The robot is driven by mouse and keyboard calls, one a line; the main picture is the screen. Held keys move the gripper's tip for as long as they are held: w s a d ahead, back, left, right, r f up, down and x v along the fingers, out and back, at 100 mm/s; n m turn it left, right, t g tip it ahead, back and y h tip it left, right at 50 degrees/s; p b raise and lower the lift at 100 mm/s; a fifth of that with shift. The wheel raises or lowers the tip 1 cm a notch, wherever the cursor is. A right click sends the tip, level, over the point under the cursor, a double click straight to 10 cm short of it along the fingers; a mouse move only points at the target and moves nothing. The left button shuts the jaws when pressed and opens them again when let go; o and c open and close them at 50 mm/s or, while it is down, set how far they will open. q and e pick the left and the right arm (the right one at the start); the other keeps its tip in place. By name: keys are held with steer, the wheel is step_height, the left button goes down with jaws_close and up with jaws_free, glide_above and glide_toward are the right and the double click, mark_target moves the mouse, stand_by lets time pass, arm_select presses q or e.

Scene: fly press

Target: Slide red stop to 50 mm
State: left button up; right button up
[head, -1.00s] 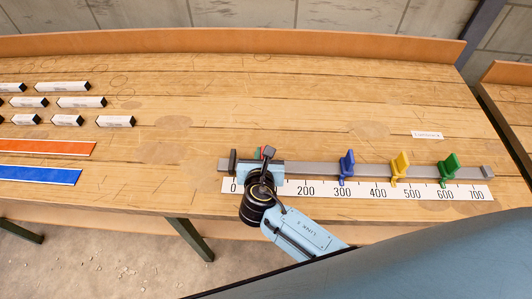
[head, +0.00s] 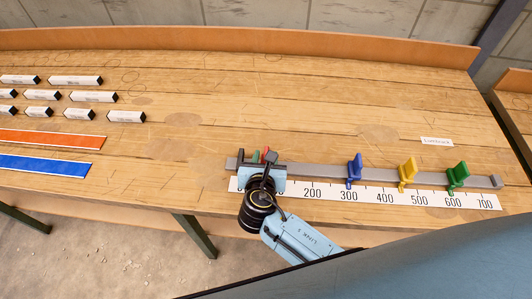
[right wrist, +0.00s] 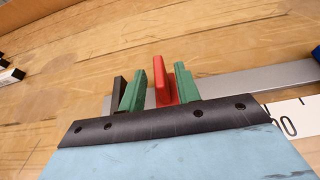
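The red stop (right wrist: 161,82) stands on the grey rail (head: 315,171) near its left end, between the two green fingers of my right gripper (right wrist: 159,88). In the right wrist view it is against or very close to the right finger, with a clear gap to the left finger. My right gripper also shows in the head view (head: 264,158), over the low end of the white scale (head: 411,197). It hides the 0 and 100 marks and the stop's foot, so I cannot read the stop's exact position. My left gripper is not in view.
A dark end block (right wrist: 118,92) is just left of the left finger. Blue (head: 354,170), yellow (head: 407,172) and green (head: 457,175) stops stand farther right on the rail. White blocks (head: 75,80), an orange strip (head: 50,139) and a blue strip (head: 45,166) lie at left.

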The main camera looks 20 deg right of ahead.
steer(key=p+v, duration=0.1)
steer(key=v, duration=1)
steer(key=shift+s, duration=0.3)
steer(key=shift+a+r, duration=0.1)
